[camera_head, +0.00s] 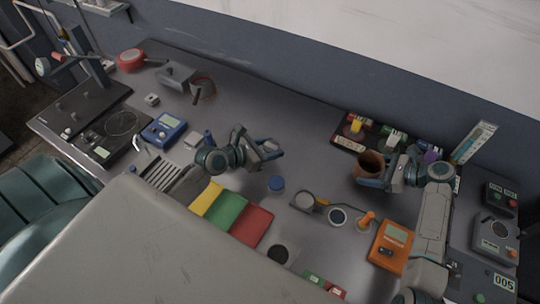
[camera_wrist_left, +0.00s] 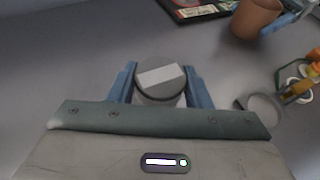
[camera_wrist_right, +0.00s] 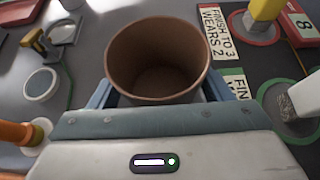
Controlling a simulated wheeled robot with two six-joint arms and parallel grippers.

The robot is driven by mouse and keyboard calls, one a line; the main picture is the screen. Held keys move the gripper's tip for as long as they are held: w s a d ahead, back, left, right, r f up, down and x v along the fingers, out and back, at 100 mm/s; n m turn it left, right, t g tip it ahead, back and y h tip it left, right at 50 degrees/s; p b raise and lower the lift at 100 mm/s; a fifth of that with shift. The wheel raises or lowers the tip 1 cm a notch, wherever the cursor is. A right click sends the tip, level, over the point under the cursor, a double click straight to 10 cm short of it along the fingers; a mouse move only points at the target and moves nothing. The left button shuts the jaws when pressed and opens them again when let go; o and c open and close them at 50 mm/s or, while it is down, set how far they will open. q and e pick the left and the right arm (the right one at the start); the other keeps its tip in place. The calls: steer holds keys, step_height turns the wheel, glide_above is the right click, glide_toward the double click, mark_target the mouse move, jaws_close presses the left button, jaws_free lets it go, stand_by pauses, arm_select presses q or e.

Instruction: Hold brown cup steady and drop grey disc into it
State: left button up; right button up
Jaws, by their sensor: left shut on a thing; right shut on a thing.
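The brown cup (camera_head: 371,164) is upright in my right gripper (camera_head: 368,180), whose fingers are shut on its sides. In the right wrist view the open mouth of the cup (camera_wrist_right: 158,45) faces the camera and its inside looks empty. My left gripper (camera_head: 268,150) is shut on the grey disc (camera_wrist_left: 160,78), which has a lighter band across its top. The disc sits between the blue fingers in the left wrist view. In the head view the disc is hard to make out. The left gripper is to the left of the cup, with a clear gap between them.
A dark board with coloured stations (camera_head: 345,143) is behind the cup. Yellow, green and red bins (camera_head: 228,213) stand at the front.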

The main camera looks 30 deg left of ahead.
mark_target(270, 146)
arm_select(q)
steer(key=shift+r, duration=2.35)
steer(key=w+d+r+m+g+h, duration=0.2)
steer(key=w+d+r+m+g, duration=0.1)
steer(key=d, duration=0.6)
steer(key=w+d+r+m+g+h, duration=0.2)
steer(key=w+d+m+h, duration=0.15)
steer(key=d, duration=0.45)
steer(key=w+d+r+m+g+h, duration=0.1)
steer(key=w+d+r+m+g, duration=0.25)
steer(key=d, duration=0.55)
step_height(270, 146, down, 6)
steer(key=n, duration=0.1)
steer(key=shift+w+a+f+t, duration=0.2)
steer(key=shift+f+t, duration=0.05)
steer(key=shift+t, duration=0.1)
steer(key=o, duration=1.2)
steer(key=shift+o, duration=0.2)
